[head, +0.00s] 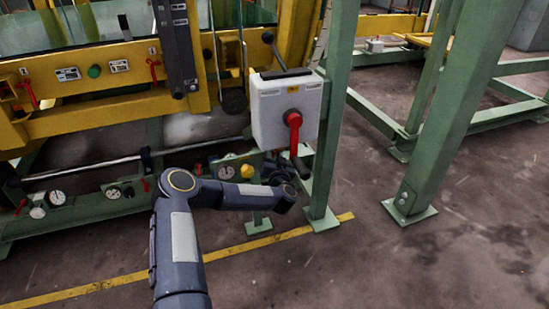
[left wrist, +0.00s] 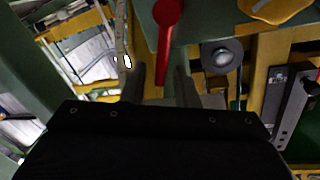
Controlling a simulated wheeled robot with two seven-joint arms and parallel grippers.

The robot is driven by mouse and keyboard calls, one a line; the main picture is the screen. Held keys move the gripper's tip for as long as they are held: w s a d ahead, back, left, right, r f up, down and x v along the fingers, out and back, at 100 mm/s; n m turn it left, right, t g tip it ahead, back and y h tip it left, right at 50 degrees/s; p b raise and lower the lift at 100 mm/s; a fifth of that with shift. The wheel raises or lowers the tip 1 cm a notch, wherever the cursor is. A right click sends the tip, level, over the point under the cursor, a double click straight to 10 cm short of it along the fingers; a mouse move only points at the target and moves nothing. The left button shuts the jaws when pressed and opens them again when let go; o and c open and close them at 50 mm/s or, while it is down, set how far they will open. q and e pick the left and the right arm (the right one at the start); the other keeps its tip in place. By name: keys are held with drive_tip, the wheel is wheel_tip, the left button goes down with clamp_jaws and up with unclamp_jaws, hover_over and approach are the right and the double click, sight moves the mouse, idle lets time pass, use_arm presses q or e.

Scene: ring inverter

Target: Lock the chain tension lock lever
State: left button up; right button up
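In the left wrist view a red lever (left wrist: 166,38) with a round head hangs from a green plate (left wrist: 197,22). Its narrow lower end shows in the gap between the two dark fingers of my left gripper (left wrist: 161,78). The fingers are apart, and I see no contact with the lever. I cannot tell for sure which head-view lever is the chain tension lock lever. My right gripper is not in view.
The white box (head: 270,105) carries a red rotary handle (head: 293,122) just above my left gripper. A green post (head: 334,120) stands close to its right. A yellow beam (head: 120,98) with small red levers lies left. Floor is open at lower right.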

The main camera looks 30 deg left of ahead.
use_arm(q)
drive_tip(key=shift+w+a, duration=0.4)
drive_tip(key=shift+w, duration=0.1)
clamp_jaws()
